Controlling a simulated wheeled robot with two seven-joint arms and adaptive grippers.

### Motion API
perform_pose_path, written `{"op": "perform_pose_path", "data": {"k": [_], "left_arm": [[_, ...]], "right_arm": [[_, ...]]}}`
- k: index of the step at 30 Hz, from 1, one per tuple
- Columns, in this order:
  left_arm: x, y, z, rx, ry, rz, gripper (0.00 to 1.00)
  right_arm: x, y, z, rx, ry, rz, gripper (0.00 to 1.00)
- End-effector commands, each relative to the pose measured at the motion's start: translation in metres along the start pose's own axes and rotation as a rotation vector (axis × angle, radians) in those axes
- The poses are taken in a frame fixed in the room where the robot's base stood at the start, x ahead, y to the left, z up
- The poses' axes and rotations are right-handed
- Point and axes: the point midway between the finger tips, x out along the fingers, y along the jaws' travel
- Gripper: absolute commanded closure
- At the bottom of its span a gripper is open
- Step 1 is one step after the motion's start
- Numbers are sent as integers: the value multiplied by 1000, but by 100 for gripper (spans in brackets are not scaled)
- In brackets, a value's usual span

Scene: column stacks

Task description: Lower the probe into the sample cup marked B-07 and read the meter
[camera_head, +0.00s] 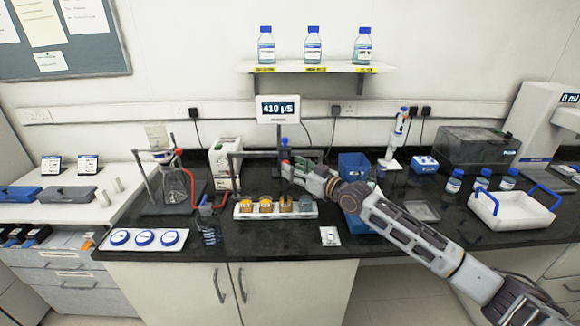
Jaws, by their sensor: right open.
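The meter (280,108) stands at the back of the bench and its display reads 410 µS. A white rack (250,215) in front of it holds a row of several small cups, orange ones (265,205) at the left and a greyish one (306,203) at the right. I cannot read a B-07 mark on any of them. A slim piece with a blue top (284,143) stands below the meter; I cannot tell whether it is the probe. My right gripper (288,169) is open, just above and behind the rack's right half. My left gripper is not in view.
A stand with a flask (174,185) is at the left. Blue boxes (354,165) stand close behind my right arm. A white tray with blue handles (512,213) and blue-capped bottles (482,180) are at the right. The bench's front strip (265,240) is mostly clear.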

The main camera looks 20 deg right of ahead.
Motion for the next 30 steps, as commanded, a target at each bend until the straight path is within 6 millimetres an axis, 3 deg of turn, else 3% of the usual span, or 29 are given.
{"op": "perform_pose_path", "data": {"k": [9, 22, 30], "left_arm": [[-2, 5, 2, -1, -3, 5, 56], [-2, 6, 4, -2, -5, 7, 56], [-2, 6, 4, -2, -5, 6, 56]], "right_arm": [[19, 0, 0, 1, -1, 0, 55], [23, 0, 0, 0, -1, 0, 55], [23, 0, 0, 0, -1, 0, 88]]}}
